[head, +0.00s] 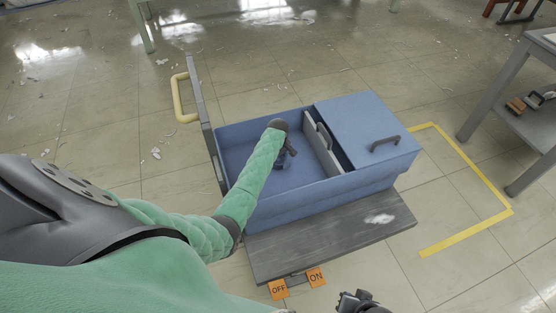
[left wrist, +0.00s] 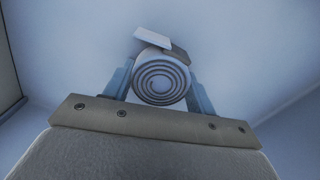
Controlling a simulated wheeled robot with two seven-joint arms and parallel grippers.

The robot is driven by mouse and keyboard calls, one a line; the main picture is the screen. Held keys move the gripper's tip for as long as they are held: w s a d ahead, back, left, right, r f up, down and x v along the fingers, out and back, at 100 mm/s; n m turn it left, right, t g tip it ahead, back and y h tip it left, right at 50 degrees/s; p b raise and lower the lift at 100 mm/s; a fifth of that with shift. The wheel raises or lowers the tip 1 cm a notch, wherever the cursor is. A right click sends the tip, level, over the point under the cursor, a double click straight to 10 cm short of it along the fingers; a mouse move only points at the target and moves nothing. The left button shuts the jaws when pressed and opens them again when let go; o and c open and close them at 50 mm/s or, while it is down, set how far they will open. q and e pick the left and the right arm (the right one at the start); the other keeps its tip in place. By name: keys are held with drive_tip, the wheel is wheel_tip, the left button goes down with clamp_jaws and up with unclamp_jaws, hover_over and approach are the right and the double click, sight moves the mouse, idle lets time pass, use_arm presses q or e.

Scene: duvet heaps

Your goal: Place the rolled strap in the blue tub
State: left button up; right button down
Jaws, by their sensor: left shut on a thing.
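The rolled strap (left wrist: 160,80) is a pale spiral coil with a loose end at its top. My left gripper (head: 285,157) reaches down inside the open part of the blue tub (head: 310,203). In the left wrist view its two fingers (left wrist: 160,88) are shut on the sides of the coil, with the tub's bluish inside around it. In the head view the strap is hidden by the gripper, and I cannot tell whether it touches the tub's floor. Part of my right gripper (head: 360,302) shows at the bottom edge; its fingers are not clear.
A blue lid with a dark handle (head: 372,135) covers the tub's right part. The tub stands on a grey cart (head: 330,243) with a yellow handle (head: 181,97) at its back left. A grey table (head: 490,90) stands at the right. Yellow tape (head: 470,165) marks the floor.

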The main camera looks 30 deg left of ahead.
sight(278, 159)
use_arm(q)
drive_tip(key=shift+f, duration=0.2)
drive_tip(key=o, duration=1)
wheel_tip(278, 159, up, 12)
drive_tip(key=shift+r, duration=0.25)
use_arm(e)
drive_tip(key=shift+s+d+r, duration=0.1)
drive_tip(key=shift+r, duration=0.65)
drive_tip(key=shift+f, duration=0.2)
